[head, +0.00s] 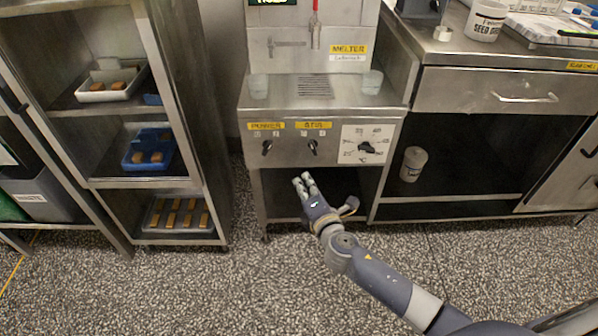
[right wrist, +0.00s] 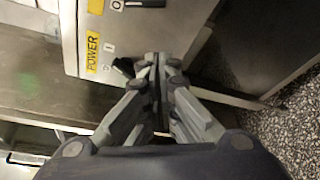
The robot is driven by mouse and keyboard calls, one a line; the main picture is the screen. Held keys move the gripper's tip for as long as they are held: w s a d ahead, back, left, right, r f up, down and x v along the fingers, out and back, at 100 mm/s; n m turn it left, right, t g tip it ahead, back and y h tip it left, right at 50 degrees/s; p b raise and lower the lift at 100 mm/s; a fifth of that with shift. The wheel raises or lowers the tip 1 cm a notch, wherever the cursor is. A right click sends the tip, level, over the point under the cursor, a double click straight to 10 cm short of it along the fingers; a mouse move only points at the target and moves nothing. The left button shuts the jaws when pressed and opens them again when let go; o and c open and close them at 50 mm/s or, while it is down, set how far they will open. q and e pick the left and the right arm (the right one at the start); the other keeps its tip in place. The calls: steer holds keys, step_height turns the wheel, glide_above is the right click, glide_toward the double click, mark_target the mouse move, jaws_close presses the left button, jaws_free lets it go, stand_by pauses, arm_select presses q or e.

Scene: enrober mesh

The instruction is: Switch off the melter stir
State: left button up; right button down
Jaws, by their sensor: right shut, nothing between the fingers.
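The melter (head: 323,92) has a front panel with a POWER knob (head: 266,148), a STIR knob (head: 313,147) to its right and a white dial (head: 366,145) further right. My right gripper (head: 303,181) is in front of and below the panel, under the STIR knob, shut and empty. In the right wrist view its closed fingers (right wrist: 155,68) point at the sideways panel, and the black POWER knob (right wrist: 123,67) shows just left of the fingertips. Another black knob (right wrist: 146,3) is cut off at the top edge. Contact cannot be told. My left gripper is out of view.
A shelf rack (head: 160,108) with trays stands at left. A steel counter (head: 480,48) with a drawer (head: 487,92) and an open lower space holding a white tub (head: 413,163) is at right. The speckled floor (head: 270,285) in front is clear.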

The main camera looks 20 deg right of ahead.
steer(key=shift+s+r, duration=0.1)
steer(key=shift+s, duration=0.75)
